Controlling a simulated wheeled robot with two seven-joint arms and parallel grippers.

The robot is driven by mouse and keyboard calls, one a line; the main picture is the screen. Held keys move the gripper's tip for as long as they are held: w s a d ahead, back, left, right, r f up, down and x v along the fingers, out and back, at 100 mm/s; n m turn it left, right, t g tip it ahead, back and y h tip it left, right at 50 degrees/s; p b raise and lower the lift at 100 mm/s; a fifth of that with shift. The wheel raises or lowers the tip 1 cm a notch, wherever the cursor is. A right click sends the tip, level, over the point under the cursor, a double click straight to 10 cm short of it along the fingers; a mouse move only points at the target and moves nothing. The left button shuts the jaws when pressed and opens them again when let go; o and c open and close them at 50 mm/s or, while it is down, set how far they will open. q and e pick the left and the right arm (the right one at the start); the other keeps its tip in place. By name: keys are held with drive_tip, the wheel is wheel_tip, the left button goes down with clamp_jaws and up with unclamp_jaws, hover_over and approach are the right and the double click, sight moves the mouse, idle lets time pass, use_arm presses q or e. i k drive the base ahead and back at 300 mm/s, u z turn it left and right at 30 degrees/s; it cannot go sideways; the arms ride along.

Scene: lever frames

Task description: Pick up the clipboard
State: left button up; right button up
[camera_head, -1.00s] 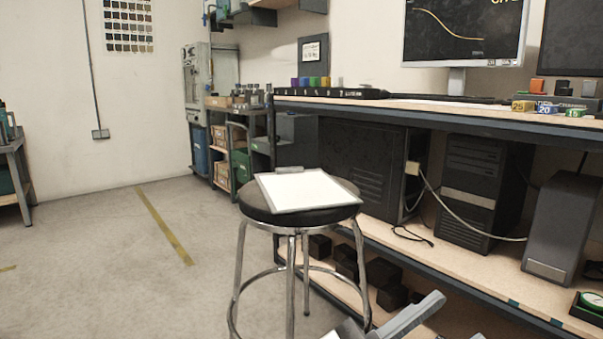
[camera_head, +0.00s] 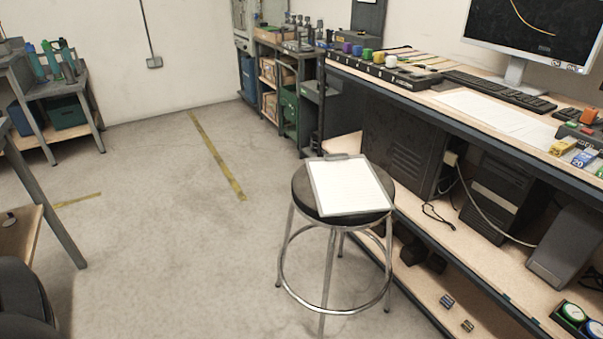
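The clipboard (camera_head: 349,186) lies flat on the round black seat of a metal stool (camera_head: 301,196), right of the picture's middle. It holds a white sheet, and its clip is at the far edge. The clipboard's near edge reaches close to the seat's front rim. Neither of my grippers shows in the view now, and nothing touches the clipboard.
A workbench (camera_head: 440,107) with monitor, keyboard and papers runs along the right, close behind the stool. Its lower shelf (camera_head: 420,285) holds computer towers and small items. Shelves (camera_head: 297,80) stand at the back. The floor (camera_head: 180,240) left of the stool is clear.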

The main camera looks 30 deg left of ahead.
sight(343, 183)
drive_tip(key=u, duration=2.05)
drive_tip(key=i, duration=3.9)
drive_tip(key=z, duration=3.1)
drive_tip(key=i, duration=0.5)
